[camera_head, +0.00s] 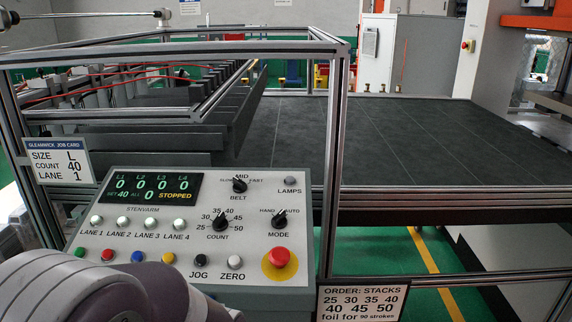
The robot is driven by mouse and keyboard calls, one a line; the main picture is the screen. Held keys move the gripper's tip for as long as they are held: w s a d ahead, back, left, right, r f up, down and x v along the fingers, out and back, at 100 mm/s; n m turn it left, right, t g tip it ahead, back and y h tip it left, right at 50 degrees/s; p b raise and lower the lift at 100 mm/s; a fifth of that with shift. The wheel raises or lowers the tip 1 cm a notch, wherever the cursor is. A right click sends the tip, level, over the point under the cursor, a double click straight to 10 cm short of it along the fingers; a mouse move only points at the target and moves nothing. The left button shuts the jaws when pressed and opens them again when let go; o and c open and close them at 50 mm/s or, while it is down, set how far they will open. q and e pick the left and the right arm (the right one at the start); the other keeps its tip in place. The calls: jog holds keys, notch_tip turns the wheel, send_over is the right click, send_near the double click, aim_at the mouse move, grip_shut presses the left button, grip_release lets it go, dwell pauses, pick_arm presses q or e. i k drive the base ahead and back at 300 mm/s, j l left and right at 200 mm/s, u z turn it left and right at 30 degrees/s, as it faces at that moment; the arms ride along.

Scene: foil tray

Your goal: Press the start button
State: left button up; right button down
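A grey control panel (200,211) stands in front of me. Its lower row has green (80,252), red (107,255), blue (138,257), yellow (168,258), black (199,261) and white (235,262) buttons. Black is labelled JOG and white ZERO. No START label is readable; my arm link covers the area below the coloured buttons. A red mushroom button (280,258) sits on a yellow disc at the right. The display (151,188) shows zeros, set 40 and STOPPED. Neither gripper is in view.
Knobs for belt (239,185), count (219,222) and mode (279,220) stick up from the panel. A metal frame post (331,180) stands right of it. A job card (57,162) reads size L, count 40, lane 1. A dark belt (380,140) lies behind.

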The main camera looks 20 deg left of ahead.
aim_at(79, 251)
jog(key=l+u, duration=0.25)
jog(key=u, duration=0.2)
jog(key=l+u, duration=0.25)
jog(key=u, duration=0.2)
jog(key=l+u, duration=0.25)
jog(key=u, duration=0.15)
jog(key=k+l+u, duration=0.1)
jog(key=u, duration=0.35)
jog(key=k+l+u, duration=0.1)
jog(key=k+l, duration=0.2)
jog(key=l, duration=0.2)
jog(key=k+l+u, duration=0.1)
jog(key=k+l, duration=0.25)
jog(key=l, duration=0.15)
jog(key=i+j+u, duration=0.15)
jog(key=u, duration=0.35)
